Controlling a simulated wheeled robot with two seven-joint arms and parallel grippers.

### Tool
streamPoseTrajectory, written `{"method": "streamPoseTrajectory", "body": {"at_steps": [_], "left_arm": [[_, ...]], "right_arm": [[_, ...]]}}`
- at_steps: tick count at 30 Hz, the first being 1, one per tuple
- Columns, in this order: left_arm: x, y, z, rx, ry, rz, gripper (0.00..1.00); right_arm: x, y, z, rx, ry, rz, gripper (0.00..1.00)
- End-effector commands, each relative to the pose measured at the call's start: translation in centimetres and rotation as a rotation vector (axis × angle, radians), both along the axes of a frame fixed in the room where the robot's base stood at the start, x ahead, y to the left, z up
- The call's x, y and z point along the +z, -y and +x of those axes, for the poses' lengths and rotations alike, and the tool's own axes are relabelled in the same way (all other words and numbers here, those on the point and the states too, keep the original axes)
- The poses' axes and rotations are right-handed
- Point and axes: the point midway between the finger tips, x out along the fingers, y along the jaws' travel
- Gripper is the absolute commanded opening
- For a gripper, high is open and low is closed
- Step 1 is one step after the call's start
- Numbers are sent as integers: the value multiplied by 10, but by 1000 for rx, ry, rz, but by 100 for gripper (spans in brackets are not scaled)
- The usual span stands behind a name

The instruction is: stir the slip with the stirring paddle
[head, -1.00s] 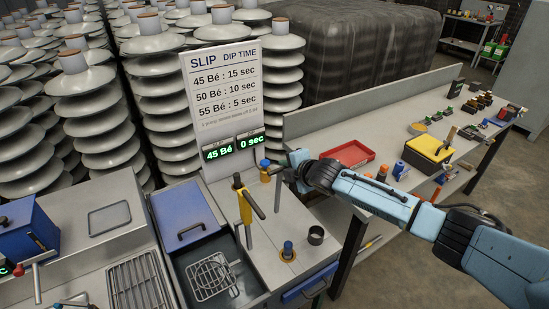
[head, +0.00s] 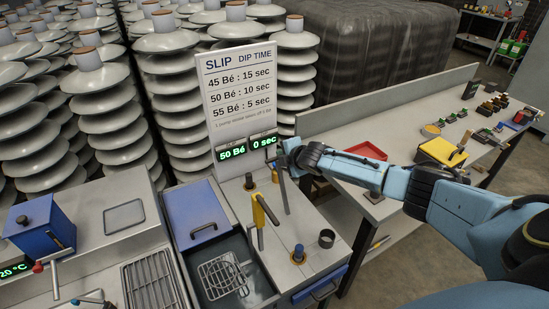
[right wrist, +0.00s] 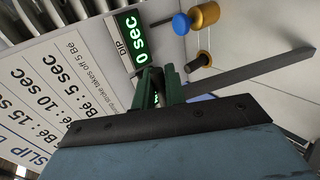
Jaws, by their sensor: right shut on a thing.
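My right gripper (head: 277,160) is shut on a long, flat grey bar, the stirring paddle (head: 284,194), in front of the display panel. The paddle hangs down, slightly tilted, above the grey bench top. In the right wrist view my right gripper (right wrist: 160,86) shows green fingers, and the paddle (right wrist: 250,74) reaches out to the right. The dark open tank (head: 236,246) lies to the lower left of the paddle, with a wire basket in it. The slip's surface cannot be made out clearly. My left gripper is not in view.
A yellow-handled lever (head: 261,210) stands between paddle and tank. A blue lid (head: 196,210) lies behind the tank. A blue-topped brass post (head: 298,253) and a dark cup (head: 326,238) stand on the bench. The sign (head: 242,88) and insulator stacks rise behind.

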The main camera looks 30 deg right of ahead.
Motion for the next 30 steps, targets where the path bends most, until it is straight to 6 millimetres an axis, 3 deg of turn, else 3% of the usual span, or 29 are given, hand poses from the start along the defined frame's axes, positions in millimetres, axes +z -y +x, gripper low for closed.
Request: {"method": "streamPoseTrajectory", "body": {"at_steps": [11,12,16,30], "left_arm": [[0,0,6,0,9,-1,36],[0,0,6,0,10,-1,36],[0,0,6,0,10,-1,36],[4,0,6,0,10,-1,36]], "right_arm": [[1,2,1,-4,2,-2,0],[1,2,1,-4,2,-2,15],[1,1,1,-3,2,-1,30],[6,1,-9,-1,-1,0,30]]}}
